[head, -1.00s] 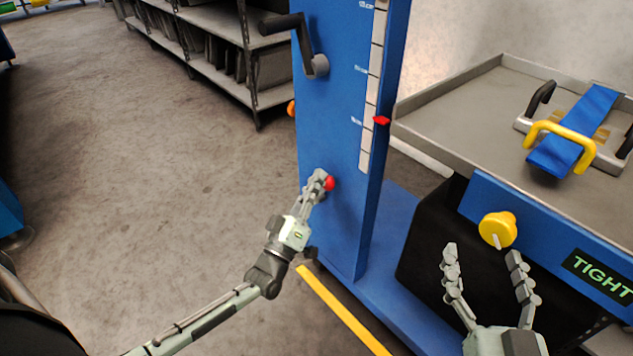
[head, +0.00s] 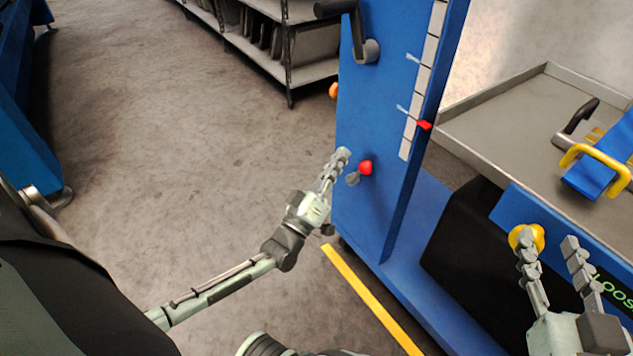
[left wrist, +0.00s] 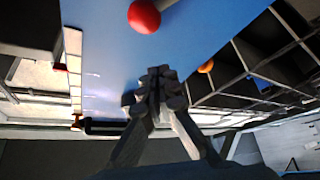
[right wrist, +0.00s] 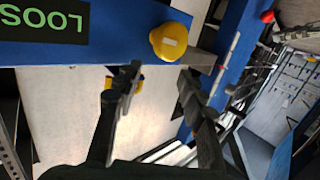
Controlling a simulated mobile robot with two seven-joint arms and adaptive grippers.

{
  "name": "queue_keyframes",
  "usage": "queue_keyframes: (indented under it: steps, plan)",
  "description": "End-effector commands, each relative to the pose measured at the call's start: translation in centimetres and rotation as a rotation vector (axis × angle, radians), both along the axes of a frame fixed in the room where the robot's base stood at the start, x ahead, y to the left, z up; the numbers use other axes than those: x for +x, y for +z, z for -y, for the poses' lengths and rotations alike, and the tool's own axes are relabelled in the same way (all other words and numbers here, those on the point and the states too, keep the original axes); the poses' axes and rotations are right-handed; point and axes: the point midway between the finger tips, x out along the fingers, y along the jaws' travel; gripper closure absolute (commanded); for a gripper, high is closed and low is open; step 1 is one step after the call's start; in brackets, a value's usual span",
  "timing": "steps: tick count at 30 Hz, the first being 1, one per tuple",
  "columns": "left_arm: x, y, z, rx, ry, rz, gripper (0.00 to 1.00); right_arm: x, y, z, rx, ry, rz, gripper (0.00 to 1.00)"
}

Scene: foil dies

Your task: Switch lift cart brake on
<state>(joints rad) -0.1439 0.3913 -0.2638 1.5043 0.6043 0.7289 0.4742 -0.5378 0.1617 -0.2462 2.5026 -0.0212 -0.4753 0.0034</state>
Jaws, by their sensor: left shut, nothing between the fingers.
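The lift cart's blue column (head: 390,130) carries a red ball knob (head: 365,168) on a short grey stem low on its face. My left gripper (head: 343,155) is shut and empty, just left of the knob and apart from it in the left wrist view. The knob (left wrist: 144,16) shows there at the top, above the shut fingertips (left wrist: 157,80). A yellow knob (head: 538,235) sits on the cart's blue front rail, beside a label reading LOOS, its end cut off in the head view. My right gripper (head: 548,243) is open, its fingers near the yellow knob (right wrist: 170,42).
A crank handle (head: 365,48) juts from the column above the red knob. A grey tray (head: 500,110) with a yellow-handled blue-strapped tool (head: 598,160) is at right. A shelf rack (head: 290,75) stands behind.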

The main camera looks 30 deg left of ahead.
Motion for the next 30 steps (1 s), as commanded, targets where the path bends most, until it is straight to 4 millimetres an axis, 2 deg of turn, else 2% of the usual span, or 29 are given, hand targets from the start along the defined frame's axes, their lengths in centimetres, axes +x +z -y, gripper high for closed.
queue_keyframes:
  steps: [1, 6, 12, 30]
  plan:
    - [-1.3, -0.7, 0.0, 0.0, 0.0, -0.003, 1.0, 0.0, -0.2, 0.0, -0.001, -0.001, -0.003, 0.6]
    - [-4.5, -1.8, -0.2, -0.001, 0.001, 0.001, 1.0, 0.0, -0.2, 0.1, -0.001, -0.001, -0.004, 0.6]
    - [-6.5, -2.6, -0.3, 0.0, 0.002, 0.003, 1.0, 0.0, -0.1, 0.0, 0.001, 0.0, 0.001, 0.6]
    - [-6.8, -2.7, -0.3, -0.001, 0.002, 0.005, 1.0, 0.0, 0.0, 0.0, 0.002, 0.001, 0.004, 0.6]
